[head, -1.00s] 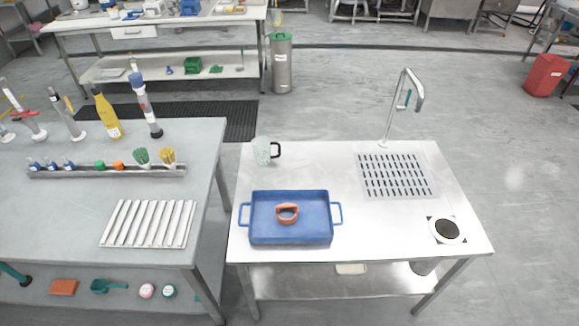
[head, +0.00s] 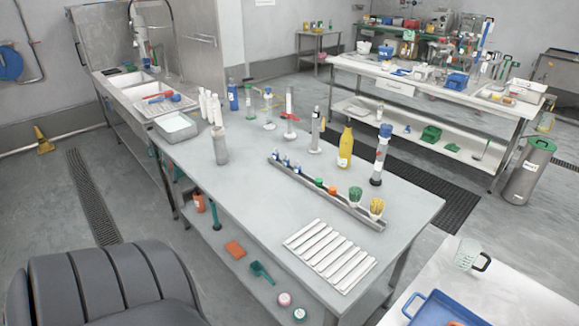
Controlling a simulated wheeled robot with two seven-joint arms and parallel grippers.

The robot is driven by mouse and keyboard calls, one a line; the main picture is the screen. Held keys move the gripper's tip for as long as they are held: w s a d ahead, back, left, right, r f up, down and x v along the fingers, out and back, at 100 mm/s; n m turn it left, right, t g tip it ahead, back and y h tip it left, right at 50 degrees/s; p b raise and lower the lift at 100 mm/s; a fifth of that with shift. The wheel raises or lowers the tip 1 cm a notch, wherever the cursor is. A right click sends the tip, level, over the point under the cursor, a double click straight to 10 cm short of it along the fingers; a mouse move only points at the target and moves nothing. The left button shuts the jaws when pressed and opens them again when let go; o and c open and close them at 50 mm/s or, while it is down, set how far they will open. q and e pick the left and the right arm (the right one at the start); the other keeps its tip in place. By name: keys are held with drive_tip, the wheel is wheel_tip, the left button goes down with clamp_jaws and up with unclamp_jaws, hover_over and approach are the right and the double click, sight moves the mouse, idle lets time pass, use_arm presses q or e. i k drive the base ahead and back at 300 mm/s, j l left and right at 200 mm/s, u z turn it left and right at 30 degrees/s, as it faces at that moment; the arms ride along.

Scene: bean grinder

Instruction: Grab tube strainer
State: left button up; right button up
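I cannot pick out a tube strainer with certainty. Upright tube-like items stand on the grey table (head: 240,165): a clear tube with a blue top (head: 381,153), a slim tube on a white base (head: 316,130), and another with a red collar (head: 290,115). A metal rack (head: 330,192) in front of them holds small blue, green and orange-topped items and green (head: 355,196) and yellow (head: 376,207) bristled pieces. A teal scoop (head: 262,271) lies on the lower shelf. Neither of my grippers is in view.
A yellow bottle (head: 345,148) stands among the tubes. White ribbed strips (head: 330,255) lie at the table's front right. A second table at lower right holds a clear jug (head: 468,254) and blue tray (head: 440,310). A dark ribbed shape, unidentified, fills the lower left.

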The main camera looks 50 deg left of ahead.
sight(218, 132)
drive_tip(key=j+u, duration=0.15)
drive_tip(key=u, duration=1.85)
drive_tip(key=z, duration=0.55)
drive_tip(key=i+j+z, duration=0.15)
drive_tip(key=j+z, duration=0.25)
drive_tip(key=j, duration=0.25)
drive_tip(key=i+j+z, duration=0.1)
drive_tip(key=j+z, duration=0.35)
drive_tip(key=j, duration=0.2)
drive_tip(key=j+z, duration=0.4)
drive_tip(key=j, duration=0.25)
